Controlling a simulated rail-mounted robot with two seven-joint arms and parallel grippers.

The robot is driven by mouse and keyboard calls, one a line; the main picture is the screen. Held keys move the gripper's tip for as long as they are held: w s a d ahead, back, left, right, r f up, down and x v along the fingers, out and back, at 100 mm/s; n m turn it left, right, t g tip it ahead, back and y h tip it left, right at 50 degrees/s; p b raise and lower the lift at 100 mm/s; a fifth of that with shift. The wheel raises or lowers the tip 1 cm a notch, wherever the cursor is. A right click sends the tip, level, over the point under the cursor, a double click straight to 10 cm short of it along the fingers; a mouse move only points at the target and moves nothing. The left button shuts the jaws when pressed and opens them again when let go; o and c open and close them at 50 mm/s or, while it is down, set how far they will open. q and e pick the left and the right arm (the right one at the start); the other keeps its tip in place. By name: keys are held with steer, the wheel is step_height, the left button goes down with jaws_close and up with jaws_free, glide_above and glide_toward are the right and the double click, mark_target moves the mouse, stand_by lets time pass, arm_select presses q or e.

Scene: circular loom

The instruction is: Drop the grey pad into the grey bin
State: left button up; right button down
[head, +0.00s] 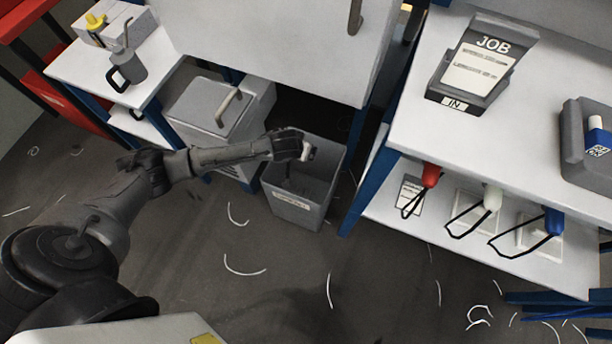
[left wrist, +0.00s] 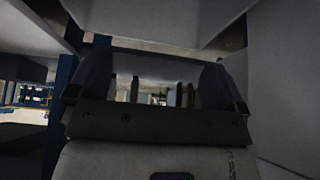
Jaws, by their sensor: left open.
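The grey bin (head: 296,213) stands on the floor below the bench, with a pale label on its front. My left arm reaches across from the left, and my left gripper (head: 307,151) is over the bin's opening near its back rim. In the left wrist view the two dark fingers of my left gripper (left wrist: 157,82) stand wide apart with nothing visible between them. Large grey surfaces fill the right of that view. I cannot make out the grey pad in either view; the bin's inside is dark and partly hidden by my arm. My right gripper is not in view.
A grey lidded box (head: 207,104) stands left of the bin. A white cabinet panel (head: 285,50) overhangs behind it. The white shelf unit (head: 400,115) with a blue leg rises close on the right. White thread scraps lie on the open floor in front.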

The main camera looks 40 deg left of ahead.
arm_select(q)
steer(key=p+v, duration=0.6)
steer(key=v, duration=0.5)
steer(key=shift+r, duration=0.2)
